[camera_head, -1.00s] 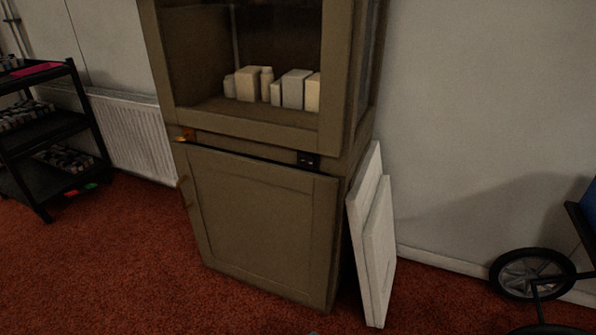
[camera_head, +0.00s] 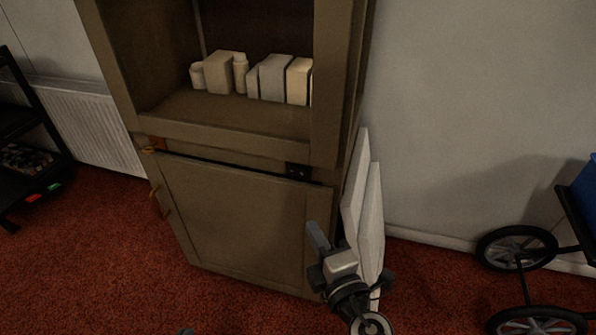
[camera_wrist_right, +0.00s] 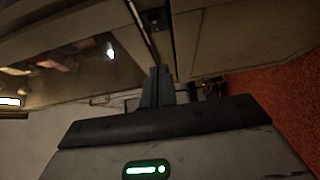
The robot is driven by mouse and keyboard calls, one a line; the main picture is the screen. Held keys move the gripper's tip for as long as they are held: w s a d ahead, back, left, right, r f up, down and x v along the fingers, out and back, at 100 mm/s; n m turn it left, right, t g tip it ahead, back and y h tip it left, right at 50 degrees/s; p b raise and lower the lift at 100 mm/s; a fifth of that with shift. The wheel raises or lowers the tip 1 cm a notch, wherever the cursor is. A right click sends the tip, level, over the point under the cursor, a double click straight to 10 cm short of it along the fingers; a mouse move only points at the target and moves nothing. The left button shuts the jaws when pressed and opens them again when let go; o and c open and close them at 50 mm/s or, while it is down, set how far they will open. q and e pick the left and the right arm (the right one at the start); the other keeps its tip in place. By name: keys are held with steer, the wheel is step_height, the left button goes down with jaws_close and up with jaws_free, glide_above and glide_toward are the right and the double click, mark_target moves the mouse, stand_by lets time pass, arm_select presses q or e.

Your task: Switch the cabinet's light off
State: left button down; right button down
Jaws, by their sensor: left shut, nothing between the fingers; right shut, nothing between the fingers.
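The brown cabinet (camera_head: 235,215) stands in the middle of the head view, with an open-looking upper compartment and a closed lower door. A small black switch plate (camera_head: 298,171) sits on the strip between them, near the right end. It also shows at the top of the right wrist view (camera_wrist_right: 155,18). My right gripper (camera_head: 313,229) is shut and empty, below the plate and in front of the lower door's right edge. Its shut fingers (camera_wrist_right: 160,72) point toward the plate, apart from it. Only a grey tip of my left gripper (camera_head: 185,332) shows at the bottom edge.
White panels (camera_head: 365,215) lean against the cabinet's right side, close to my right arm. A wheeled cart (camera_head: 530,255) stands at the right, a black shelf (camera_head: 25,150) at the left. White boxes (camera_head: 277,77) stand inside the cabinet. Red carpet in front is clear.

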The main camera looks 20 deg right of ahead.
mark_target(296, 173)
arm_select(q)
steer(key=shift+s, duration=0.1)
arm_select(e)
steer(key=shift+s, duration=0.1)
